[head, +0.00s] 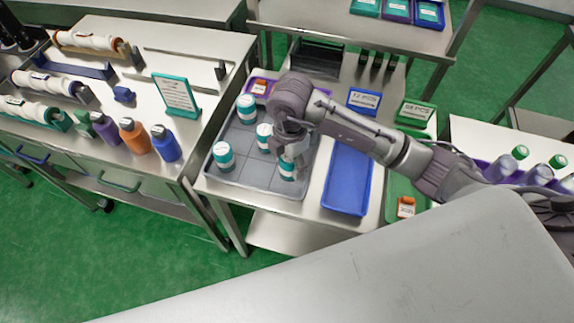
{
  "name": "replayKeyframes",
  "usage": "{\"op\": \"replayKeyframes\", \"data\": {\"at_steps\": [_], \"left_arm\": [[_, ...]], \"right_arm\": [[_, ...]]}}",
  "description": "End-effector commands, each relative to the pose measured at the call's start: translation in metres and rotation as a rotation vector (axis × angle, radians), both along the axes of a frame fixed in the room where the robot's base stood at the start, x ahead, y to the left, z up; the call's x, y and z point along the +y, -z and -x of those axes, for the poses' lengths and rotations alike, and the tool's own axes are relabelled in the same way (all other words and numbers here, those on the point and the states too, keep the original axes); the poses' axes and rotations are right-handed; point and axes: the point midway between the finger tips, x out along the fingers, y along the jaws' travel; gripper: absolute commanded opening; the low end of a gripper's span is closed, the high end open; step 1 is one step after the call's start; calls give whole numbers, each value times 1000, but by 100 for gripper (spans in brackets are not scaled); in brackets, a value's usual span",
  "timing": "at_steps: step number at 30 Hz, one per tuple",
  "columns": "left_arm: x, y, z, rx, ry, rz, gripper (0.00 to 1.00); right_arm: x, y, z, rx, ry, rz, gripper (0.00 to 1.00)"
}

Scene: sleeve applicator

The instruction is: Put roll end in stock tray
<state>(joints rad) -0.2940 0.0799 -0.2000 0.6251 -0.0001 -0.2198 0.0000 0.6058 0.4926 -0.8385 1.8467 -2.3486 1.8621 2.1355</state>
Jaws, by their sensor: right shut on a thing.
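My right gripper (290,156) reaches in from the right and points down over the front right part of the grey stock tray (257,181). It is shut on a white-and-teal roll end (287,173), whose top is partly hidden by the fingers. I cannot tell whether this roll end touches the tray floor. Similar white-and-teal rolls stand upright in the tray at the back left (247,110), near the middle (265,136) and at the front left (223,156). My left gripper is not in view.
An empty blue tray (347,180) lies right of the stock tray. A green tray (401,190) is beyond it. On the left table stand coloured bottles (134,136), a teal sign (176,95) and white rolls on holders (88,40). My arm hides part of the table.

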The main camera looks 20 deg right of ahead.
Motion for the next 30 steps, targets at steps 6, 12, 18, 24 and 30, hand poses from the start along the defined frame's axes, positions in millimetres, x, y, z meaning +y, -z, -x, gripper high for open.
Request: {"op": "replayKeyframes", "data": {"at_steps": [6,12,18,24,30], "left_arm": [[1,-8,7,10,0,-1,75],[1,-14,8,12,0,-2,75],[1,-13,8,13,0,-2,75],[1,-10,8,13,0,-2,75],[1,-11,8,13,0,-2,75]], "right_arm": [[4,18,-4,4,2,1,17],[3,42,-4,1,1,0,17],[4,44,-4,-2,0,-1,17],[3,48,-4,-1,0,0,55],[3,47,-4,-1,0,0,78]]}}
